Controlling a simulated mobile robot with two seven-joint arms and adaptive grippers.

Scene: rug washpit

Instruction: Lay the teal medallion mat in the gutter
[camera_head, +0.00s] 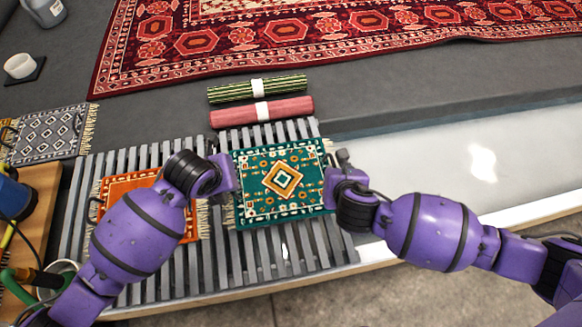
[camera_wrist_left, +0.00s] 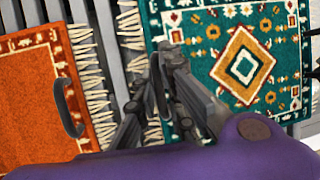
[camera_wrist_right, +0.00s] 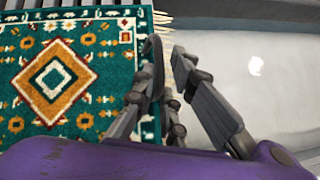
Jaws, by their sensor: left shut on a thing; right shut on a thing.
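The teal medallion mat (camera_head: 265,206) is spread flat at the slatted rack, with an orange-and-white diamond in its middle and pale fringes at its left and right ends. My left gripper (camera_head: 231,174) is shut on its left edge; this shows in the left wrist view (camera_wrist_left: 158,88). My right gripper (camera_head: 337,178) is shut on its right edge, also in the right wrist view (camera_wrist_right: 160,75). I cannot tell whether the mat touches the slats. A pale, shiny sunken channel (camera_head: 440,165), likely the gutter, runs to the right of the rack.
An orange mat (camera_head: 115,187) lies on the grey slats (camera_head: 300,255), partly behind my left arm. A green roll (camera_head: 230,92) and a pink roll (camera_head: 235,114) lie behind the rack. A large red rug (camera_head: 330,40) covers the back. A grey mat (camera_head: 48,135) lies at left. The channel looks clear.

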